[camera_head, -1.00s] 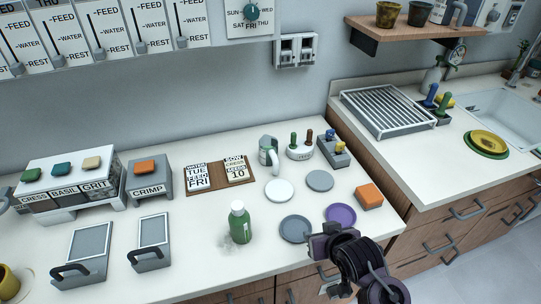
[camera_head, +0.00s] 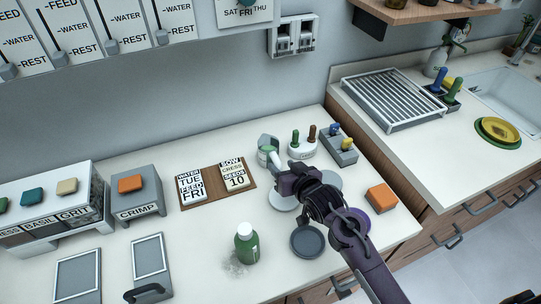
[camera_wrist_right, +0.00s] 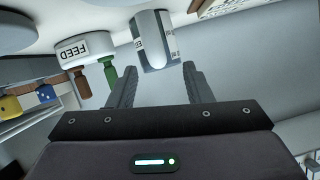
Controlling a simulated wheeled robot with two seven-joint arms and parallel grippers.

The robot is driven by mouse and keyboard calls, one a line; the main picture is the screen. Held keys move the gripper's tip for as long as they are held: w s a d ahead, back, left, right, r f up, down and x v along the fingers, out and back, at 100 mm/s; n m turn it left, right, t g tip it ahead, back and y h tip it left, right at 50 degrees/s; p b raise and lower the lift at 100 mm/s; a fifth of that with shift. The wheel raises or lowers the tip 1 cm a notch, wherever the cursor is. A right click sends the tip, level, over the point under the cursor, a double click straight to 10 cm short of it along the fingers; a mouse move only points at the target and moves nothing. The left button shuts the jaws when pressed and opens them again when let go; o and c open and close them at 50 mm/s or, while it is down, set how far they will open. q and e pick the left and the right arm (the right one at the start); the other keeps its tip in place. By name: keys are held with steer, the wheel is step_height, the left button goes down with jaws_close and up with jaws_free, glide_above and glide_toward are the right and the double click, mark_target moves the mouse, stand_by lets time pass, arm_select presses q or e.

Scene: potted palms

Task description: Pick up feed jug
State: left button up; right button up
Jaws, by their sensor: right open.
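A grey-green jug (camera_head: 268,143) with a pale handle stands upright near the back of the counter in the head view. It also shows in the right wrist view (camera_wrist_right: 153,38), with part of a label on its side. My right gripper (camera_head: 281,175) is just in front of the jug and covers part of its lower side. In the wrist view the right gripper (camera_wrist_right: 159,72) has its two fingers apart, with the jug just beyond the tips and nothing held. My left gripper is not in view.
A white pot (camera_head: 302,149) with tool handles, labelled FEED in the wrist view (camera_wrist_right: 85,48), stands right beside the jug. A grey caddy (camera_head: 340,152), an orange block (camera_head: 381,198) and a green bottle (camera_head: 246,243) are nearby. A card board (camera_head: 217,190) lies left.

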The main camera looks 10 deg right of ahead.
mark_target(280, 165)
steer(key=shift+x, duration=0.8)
steer(key=x, duration=0.2)
steer(key=shift+w+f+p, duration=0.2)
steer(key=shift+p, duration=0.2)
steer(key=shift+w+f, duration=0.2)
steer(key=shift+w, duration=0.15)
steer(key=shift+w+a, duration=0.1)
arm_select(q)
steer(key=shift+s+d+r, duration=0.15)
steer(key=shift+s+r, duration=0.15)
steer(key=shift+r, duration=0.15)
arm_select(e)
jaws_close()
